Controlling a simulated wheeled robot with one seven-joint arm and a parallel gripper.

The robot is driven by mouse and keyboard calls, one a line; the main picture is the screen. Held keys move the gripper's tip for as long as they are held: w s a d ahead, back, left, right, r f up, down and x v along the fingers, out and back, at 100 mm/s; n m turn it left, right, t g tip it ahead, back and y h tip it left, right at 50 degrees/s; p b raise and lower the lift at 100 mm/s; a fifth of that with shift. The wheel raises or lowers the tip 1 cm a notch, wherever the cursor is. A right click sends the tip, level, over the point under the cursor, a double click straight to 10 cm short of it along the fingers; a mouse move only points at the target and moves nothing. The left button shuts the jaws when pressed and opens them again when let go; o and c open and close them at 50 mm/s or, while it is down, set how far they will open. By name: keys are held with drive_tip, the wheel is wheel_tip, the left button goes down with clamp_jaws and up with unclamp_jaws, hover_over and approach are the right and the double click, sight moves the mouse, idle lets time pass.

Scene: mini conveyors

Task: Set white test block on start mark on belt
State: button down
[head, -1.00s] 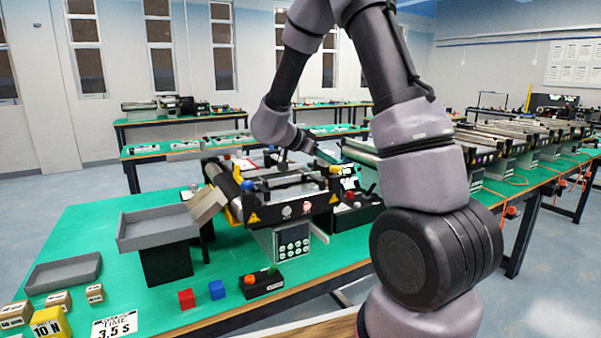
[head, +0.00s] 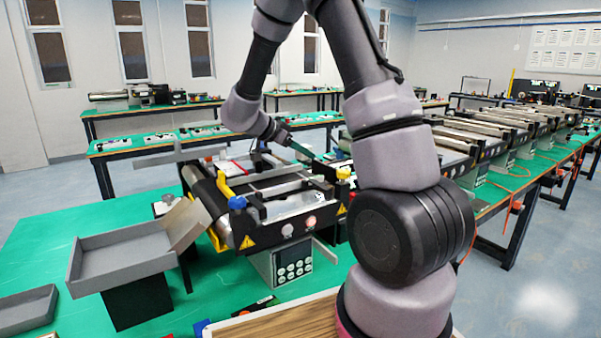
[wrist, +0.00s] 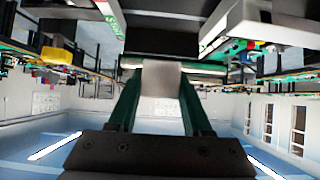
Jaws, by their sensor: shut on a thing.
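The white test block (wrist: 160,80) shows as a pale block between the two dark green fingers of my gripper (wrist: 160,92) in the wrist view. The fingers are shut on its sides. In the head view my gripper (head: 303,152) is above the far side of the mini conveyor, and the block cannot be made out there. The conveyor belt (head: 206,198) shows its dark surface at the left end of the conveyor.
A grey tray (head: 125,255) stands on a black box left of the conveyor. A control box with a keypad (head: 292,262) hangs below. Several more conveyors line the tables on the right.

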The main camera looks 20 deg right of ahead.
sight(302, 178)
drive_tip(key=shift+f, duration=3.15)
drive_tip(key=shift+f, duration=0.1)
drive_tip(key=shift+c, duration=1.7)
unclamp_jaws()
